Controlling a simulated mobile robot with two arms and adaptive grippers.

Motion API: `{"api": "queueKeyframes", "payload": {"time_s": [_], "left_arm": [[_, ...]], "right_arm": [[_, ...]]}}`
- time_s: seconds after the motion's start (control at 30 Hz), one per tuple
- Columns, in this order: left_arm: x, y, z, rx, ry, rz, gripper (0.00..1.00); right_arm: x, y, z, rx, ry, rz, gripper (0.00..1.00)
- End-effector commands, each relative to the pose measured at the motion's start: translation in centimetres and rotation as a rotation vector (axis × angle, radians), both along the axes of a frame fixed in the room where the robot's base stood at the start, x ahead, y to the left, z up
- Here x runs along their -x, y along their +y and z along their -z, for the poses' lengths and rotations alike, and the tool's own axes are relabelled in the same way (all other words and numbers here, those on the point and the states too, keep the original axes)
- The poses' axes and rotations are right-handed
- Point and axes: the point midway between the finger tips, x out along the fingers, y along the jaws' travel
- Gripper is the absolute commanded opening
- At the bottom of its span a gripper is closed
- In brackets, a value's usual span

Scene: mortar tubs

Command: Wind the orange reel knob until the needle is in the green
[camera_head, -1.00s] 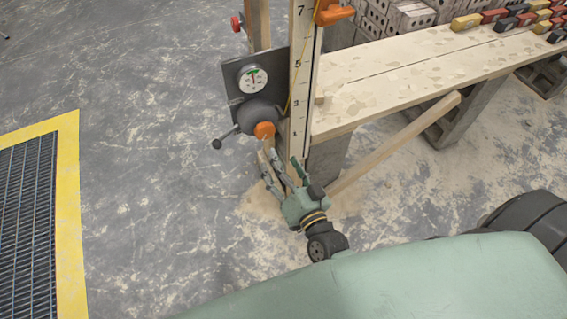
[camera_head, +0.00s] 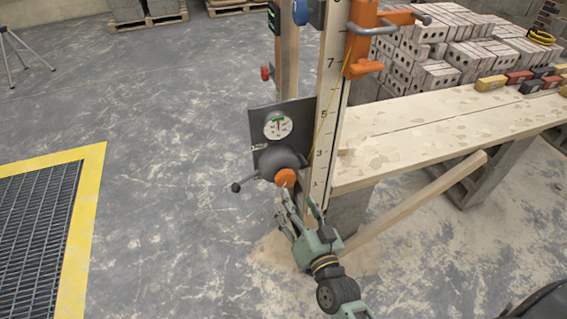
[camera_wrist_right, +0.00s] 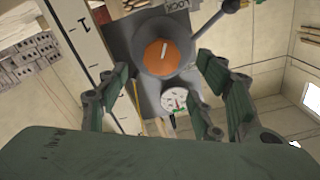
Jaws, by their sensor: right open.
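The orange reel knob (camera_head: 286,177) sits on the front of a dark grey round reel housing (camera_head: 280,158) beside the numbered post. In the right wrist view the knob (camera_wrist_right: 168,57) bears a pale mark. The white round gauge (camera_head: 278,125) is on the grey plate above the reel and has a green band near its top. Its needle is too small to read surely. My right gripper (camera_head: 302,206) is open, just below the knob. In the right wrist view its fingers (camera_wrist_right: 160,85) stand spread to either side, with the knob beyond them. My left gripper is out of view.
A black-knobbed lever (camera_head: 236,187) sticks out left of the reel. The numbered post (camera_head: 325,130) rises close on the right, with an orange clamp (camera_head: 362,40) higher up. A plank bench (camera_head: 420,125) and its slanting brace (camera_head: 420,200) lie to the right. Left floor is open.

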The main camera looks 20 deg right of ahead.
Motion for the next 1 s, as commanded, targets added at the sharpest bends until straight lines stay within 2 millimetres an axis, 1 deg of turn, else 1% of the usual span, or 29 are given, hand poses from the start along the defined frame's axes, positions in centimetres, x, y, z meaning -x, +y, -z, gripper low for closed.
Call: {"api": "queueKeyframes", "payload": {"time_s": [0.03, 0.07, 0.23, 0.4, 0.6, 0.77, 1.0], "left_arm": [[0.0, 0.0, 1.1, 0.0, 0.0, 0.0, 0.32], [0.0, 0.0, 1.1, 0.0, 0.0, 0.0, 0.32], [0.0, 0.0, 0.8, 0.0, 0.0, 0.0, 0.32], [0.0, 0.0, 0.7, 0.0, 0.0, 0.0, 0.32], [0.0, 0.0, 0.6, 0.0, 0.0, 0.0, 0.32], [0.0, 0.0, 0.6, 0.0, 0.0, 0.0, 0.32], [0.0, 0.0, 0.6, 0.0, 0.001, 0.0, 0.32]], "right_arm": [[-0.7, 0.0, 0.5, 0.023, -0.004, 0.001, 0.6], [-0.9, 0.0, 0.4, 0.034, -0.002, 0.0, 0.6], [-2.7, 0.0, -0.1, 0.048, -0.002, 0.0, 0.6], [-5.5, 0.1, -0.1, 0.047, -0.001, 0.0, 0.6], [-7.9, 0.2, 0.0, 0.047, 0.0, -0.001, 0.6], [-8.7, 0.2, 0.1, 0.047, 0.001, 0.0, 0.6], [-8.7, 0.2, 0.1, 0.047, 0.001, 0.0, 0.6]]}}
